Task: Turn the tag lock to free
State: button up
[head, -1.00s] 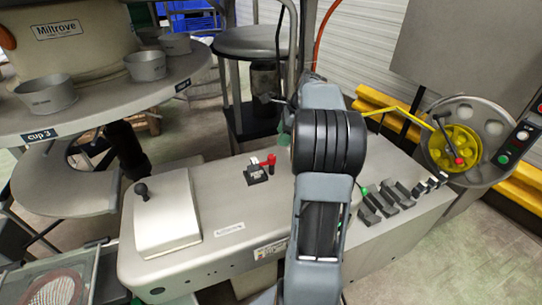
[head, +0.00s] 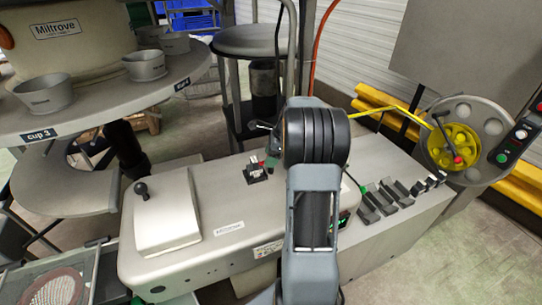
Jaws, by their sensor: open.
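A small black block with a white-lettered label and red parts (head: 255,172) stands on top of the grey machine housing (head: 228,205). It looks like the tag lock, but its lettering is too small to read. My gripper (head: 270,160) shows only in part, to the left of my dark wrist. A dark fingertip with some green reaches down right beside the block's right side and covers part of its red. I cannot tell whether they touch. The rest of the gripper is hidden behind my arm.
A raised cover with a black knob (head: 141,189) is on the left of the housing. Several black pedal-like levers (head: 380,198) are on the right. A yellow-hubbed wheel (head: 458,148) is beyond them. A round table with cups (head: 110,95) is at left.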

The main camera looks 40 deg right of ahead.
jog(key=shift+c, duration=0.3)
jog(key=c, duration=0.8)
jog(key=shift+c, duration=0.2)
jog(key=shift+r, duration=0.1)
jog(key=n+g+p, duration=0.1)
jog(key=n+p, duration=0.1)
jog(key=n, duration=0.1)
jog(key=shift+r+y, duration=0.1)
jog(key=shift+y, duration=0.2)
jog(key=n+g+p, duration=0.2)
jog(key=n, duration=0.3)
jog(key=shift+n+p, duration=0.3)
jog(key=shift+n, duration=0.1)
jog(key=n+g+p, duration=0.1)
jog(key=n+g, duration=0.1)
jog(key=n, duration=0.2)
jog(key=shift+n+g+h, duration=0.3)
jog(key=shift+n+h, duration=0.05)
jog(key=shift+n, duration=0.9)
jog(key=shift+n+g+h, duration=0.3)
jog(key=shift+n+h, duration=0.05)
jog(key=shift+n, duration=0.9)
